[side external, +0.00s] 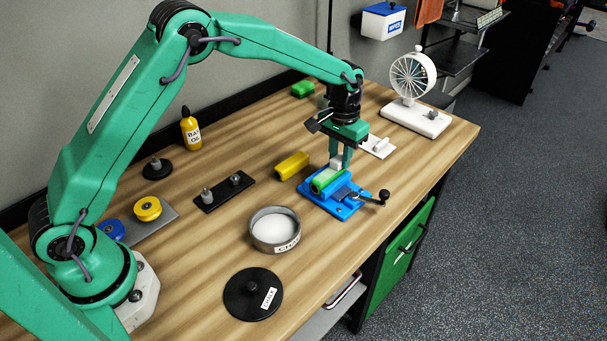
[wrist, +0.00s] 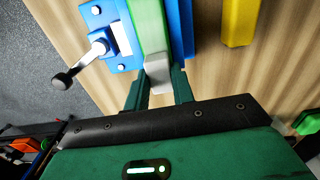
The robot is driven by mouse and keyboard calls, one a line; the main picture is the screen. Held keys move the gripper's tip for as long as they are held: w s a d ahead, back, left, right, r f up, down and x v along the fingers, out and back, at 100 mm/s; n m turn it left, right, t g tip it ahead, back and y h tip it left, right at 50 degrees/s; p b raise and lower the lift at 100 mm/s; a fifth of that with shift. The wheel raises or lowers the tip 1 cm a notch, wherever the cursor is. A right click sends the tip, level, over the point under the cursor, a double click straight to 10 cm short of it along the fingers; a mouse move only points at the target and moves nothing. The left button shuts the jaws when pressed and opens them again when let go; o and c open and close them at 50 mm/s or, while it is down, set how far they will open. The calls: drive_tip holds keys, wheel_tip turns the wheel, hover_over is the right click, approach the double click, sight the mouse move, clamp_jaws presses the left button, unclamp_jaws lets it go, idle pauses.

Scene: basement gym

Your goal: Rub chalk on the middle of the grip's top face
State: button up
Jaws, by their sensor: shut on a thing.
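My gripper (side external: 341,158) points down over the blue vise (side external: 345,209) and is shut on a white chalk block (side external: 337,163). The wrist view shows the chalk (wrist: 157,72) between the two fingertips. The green grip (side external: 324,180) lies in the vise, clamped between its jaws. The chalk is at the grip's end nearest my gripper in the wrist view, where the grip (wrist: 148,28) runs up out of frame. I cannot tell whether chalk and grip touch. No chalk mark shows on the visible top face.
A round tin of white powder (side external: 253,230) and its black lid (side external: 252,296) are in front. The vise handle (side external: 382,197) sticks out right. A yellow grip (side external: 292,165) lies behind left of the vise. A white holder (side external: 379,147) and a fan (side external: 412,76) stand farther back.

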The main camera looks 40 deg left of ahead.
sight(315, 183)
drive_tip(key=shift+w, duration=0.55)
drive_tip(key=shift+s, duration=4.85)
wheel_tip(315, 183, up, 8)
